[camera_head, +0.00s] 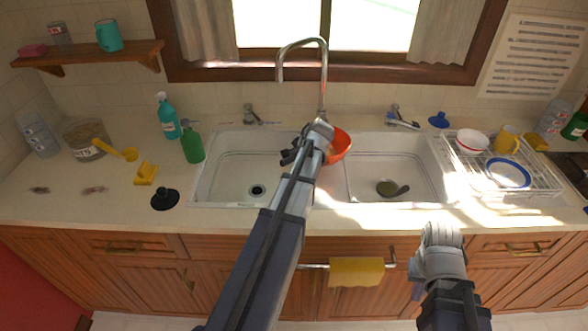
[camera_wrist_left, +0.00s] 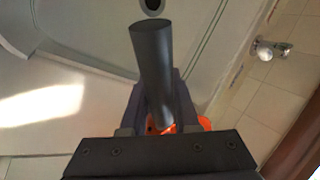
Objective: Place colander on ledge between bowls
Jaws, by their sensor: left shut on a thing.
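The colander has an orange bowl (camera_head: 341,146) and a dark handle (camera_head: 288,157), and is over the sink near the divider (camera_head: 331,182) between the two basins. My left gripper (camera_head: 311,150) is shut on the handle, which runs left from it, while the bowl is on its right. In the left wrist view the dark round handle (camera_wrist_left: 153,60) sits between the fingers, with a bit of orange bowl (camera_wrist_left: 205,123) behind. The left arm hides part of the divider. My right gripper (camera_head: 440,245) is low at the right, in front of the cabinets; its fingers are unclear.
The left basin (camera_head: 225,175) is empty. The right basin (camera_head: 365,180) holds a dark utensil (camera_head: 390,188). The tall faucet (camera_head: 322,75) stands behind the colander. A dish rack (camera_head: 545,180) with dishes is at the right. Bottles and a black plunger-like piece (camera_head: 164,199) are at the left.

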